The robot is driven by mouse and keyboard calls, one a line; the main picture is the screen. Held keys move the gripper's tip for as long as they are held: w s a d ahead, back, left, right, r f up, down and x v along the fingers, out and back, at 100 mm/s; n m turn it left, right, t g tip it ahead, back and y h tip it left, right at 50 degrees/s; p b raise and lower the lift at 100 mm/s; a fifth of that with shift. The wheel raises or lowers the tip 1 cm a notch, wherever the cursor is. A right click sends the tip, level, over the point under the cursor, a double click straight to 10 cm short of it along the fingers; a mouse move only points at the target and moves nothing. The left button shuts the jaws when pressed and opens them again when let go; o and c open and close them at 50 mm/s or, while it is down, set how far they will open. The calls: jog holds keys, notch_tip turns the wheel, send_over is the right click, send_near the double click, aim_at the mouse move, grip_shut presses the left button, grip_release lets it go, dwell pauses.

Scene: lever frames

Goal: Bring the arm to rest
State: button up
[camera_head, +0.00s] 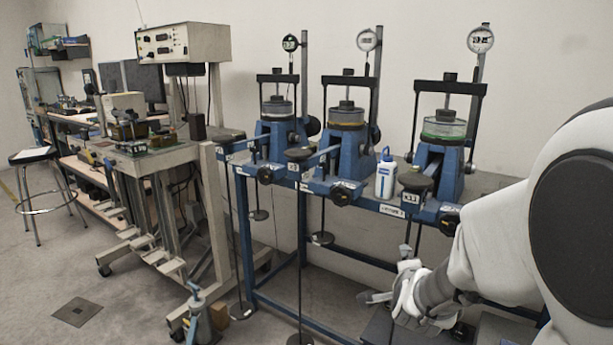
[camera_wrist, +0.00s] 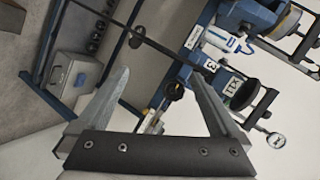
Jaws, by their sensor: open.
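My white arm (camera_head: 500,240) comes in from the right in the head view and folds low in front of the blue bench. My gripper (camera_head: 372,297) is at its end, low and near the bench's front right. In the wrist view, my gripper (camera_wrist: 160,85) shows two grey fingers spread wide apart with nothing between them. It is open and empty. The fingers point towards the bench frame and appear clear of it.
A blue bench (camera_head: 330,195) carries several lever frames with dial gauges (camera_head: 480,39) and hanging rods. A white bottle (camera_head: 386,175) stands on it. A wheeled grey frame (camera_head: 215,190) and a stool (camera_head: 33,156) are left. Open floor (camera_head: 60,270) lies front left.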

jog(key=s+a+r+n+g+y, duration=0.2)
jog(key=s+a+n, duration=0.2)
jog(key=s+n, duration=0.15)
jog(key=s+a+r+n+g+y, duration=0.1)
jog(key=s+a+r+n+y, duration=0.2)
jog(key=s+n, duration=0.25)
jog(key=s+n+g+h, duration=0.1)
jog(key=s+n+g, duration=0.45)
jog(key=s, duration=0.95)
notch_tip(320, 180, up, 23)
jog(key=n+t+p, duration=0.1)
jog(key=p, duration=2.1)
jog(key=shift+s+t+p, duration=0.2)
jog(key=shift+t+p, duration=0.15)
